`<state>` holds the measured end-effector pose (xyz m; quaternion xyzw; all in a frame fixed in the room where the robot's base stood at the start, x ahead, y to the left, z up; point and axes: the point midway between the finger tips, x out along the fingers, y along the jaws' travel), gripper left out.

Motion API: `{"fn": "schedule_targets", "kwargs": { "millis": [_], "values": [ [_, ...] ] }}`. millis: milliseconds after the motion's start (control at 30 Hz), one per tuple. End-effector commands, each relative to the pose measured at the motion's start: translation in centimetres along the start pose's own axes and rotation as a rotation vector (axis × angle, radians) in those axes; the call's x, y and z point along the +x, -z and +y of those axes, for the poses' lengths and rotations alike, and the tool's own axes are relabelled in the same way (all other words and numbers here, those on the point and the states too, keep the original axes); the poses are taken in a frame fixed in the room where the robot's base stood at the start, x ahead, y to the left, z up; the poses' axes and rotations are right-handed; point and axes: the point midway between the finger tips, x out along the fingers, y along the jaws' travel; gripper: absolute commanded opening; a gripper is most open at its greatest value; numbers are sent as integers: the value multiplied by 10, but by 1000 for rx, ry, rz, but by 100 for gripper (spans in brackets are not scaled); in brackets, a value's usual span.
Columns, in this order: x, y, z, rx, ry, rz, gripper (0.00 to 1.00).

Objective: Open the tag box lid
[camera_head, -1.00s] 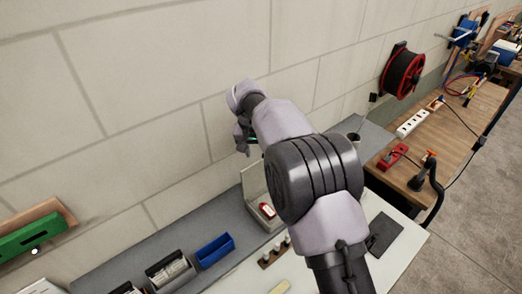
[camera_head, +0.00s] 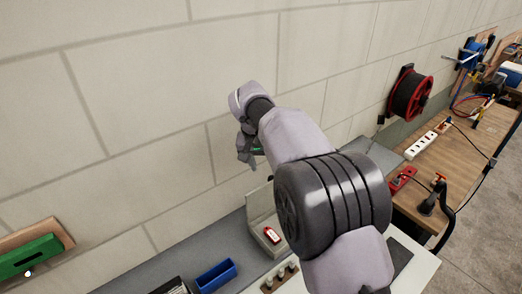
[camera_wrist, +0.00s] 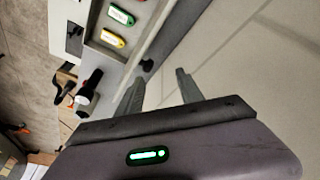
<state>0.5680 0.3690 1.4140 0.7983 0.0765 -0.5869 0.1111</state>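The tag box (camera_head: 258,232) stands on the bench against the wall, partly hidden behind my arm. Its pale lid (camera_head: 261,203) is raised and stands roughly upright at the back. A red tag lies inside the box. In the wrist view, the box shows at the top with a green tag (camera_wrist: 121,15) and a yellow tag (camera_wrist: 113,38). My gripper (camera_head: 248,153) is above the lid near the wall. In the wrist view, its two fingers (camera_wrist: 160,85) are apart with nothing held between them.
A blue bin (camera_head: 216,275) and a holder with small upright pieces (camera_head: 279,277) stand near the box. A green tool (camera_head: 30,256) is at the far left. A red cable reel (camera_head: 410,94) and a wooden bench (camera_head: 455,160) are at the right. The wall is close behind my gripper.

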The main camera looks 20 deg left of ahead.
Motion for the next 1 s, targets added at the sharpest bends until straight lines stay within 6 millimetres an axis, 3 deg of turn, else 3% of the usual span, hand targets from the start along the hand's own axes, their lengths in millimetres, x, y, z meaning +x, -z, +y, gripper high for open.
{"fn": "schedule_targets", "kwargs": {
  "millis": [200,400,1000],
  "values": [
    [-75,1,1,0,3,14,44],
    [-114,0,2,0,3,16,44],
    [-121,0,2,-1,3,17,44]
  ]
}}
